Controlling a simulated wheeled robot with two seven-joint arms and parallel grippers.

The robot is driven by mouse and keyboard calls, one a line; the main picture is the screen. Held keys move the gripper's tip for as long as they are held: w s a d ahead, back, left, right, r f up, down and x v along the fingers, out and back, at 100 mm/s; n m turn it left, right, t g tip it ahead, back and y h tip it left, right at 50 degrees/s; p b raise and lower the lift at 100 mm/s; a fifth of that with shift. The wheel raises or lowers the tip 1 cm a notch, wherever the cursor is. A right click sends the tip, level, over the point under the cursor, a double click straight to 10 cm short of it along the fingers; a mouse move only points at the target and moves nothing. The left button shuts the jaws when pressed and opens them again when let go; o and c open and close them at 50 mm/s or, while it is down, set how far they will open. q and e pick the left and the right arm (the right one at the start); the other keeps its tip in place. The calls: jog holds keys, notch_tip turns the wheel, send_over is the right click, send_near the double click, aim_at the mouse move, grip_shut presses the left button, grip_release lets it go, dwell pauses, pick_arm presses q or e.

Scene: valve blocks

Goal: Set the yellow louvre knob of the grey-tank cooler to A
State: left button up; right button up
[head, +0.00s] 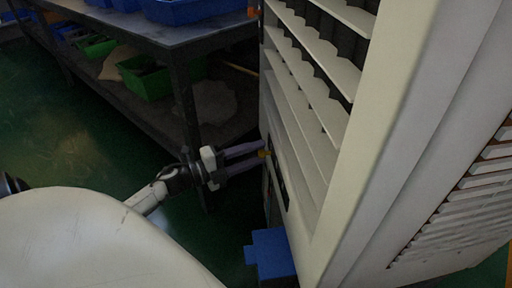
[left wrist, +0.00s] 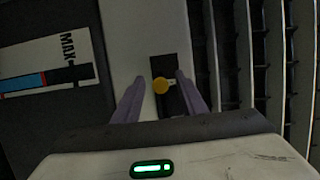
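The cooler (head: 375,120) is a tall cream cabinet with slanted louvres on its front. Its yellow louvre knob (head: 264,153) is small and sits on the front panel below and left of the louvres. In the left wrist view the knob (left wrist: 160,86) is a yellow disc over a dark slot. My left gripper (head: 262,155) reaches in from the left at the knob. In the left wrist view its two fingers (left wrist: 158,95) are apart, one on each side of the knob, with gaps showing. Any letter marks are not readable. My right gripper is not in view.
A level gauge marked MAX (left wrist: 45,68) is left of the knob in the left wrist view. A dark shelf bench (head: 130,40) with blue and green bins stands at the back left. A blue block (head: 270,254) sits low beside the cooler. Green floor lies open at left.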

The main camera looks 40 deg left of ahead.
pick_arm(q)
jog(key=shift+s, duration=0.15)
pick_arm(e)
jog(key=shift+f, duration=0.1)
pick_arm(q)
jog(key=p+v, duration=0.2)
jog(key=v, duration=0.8)
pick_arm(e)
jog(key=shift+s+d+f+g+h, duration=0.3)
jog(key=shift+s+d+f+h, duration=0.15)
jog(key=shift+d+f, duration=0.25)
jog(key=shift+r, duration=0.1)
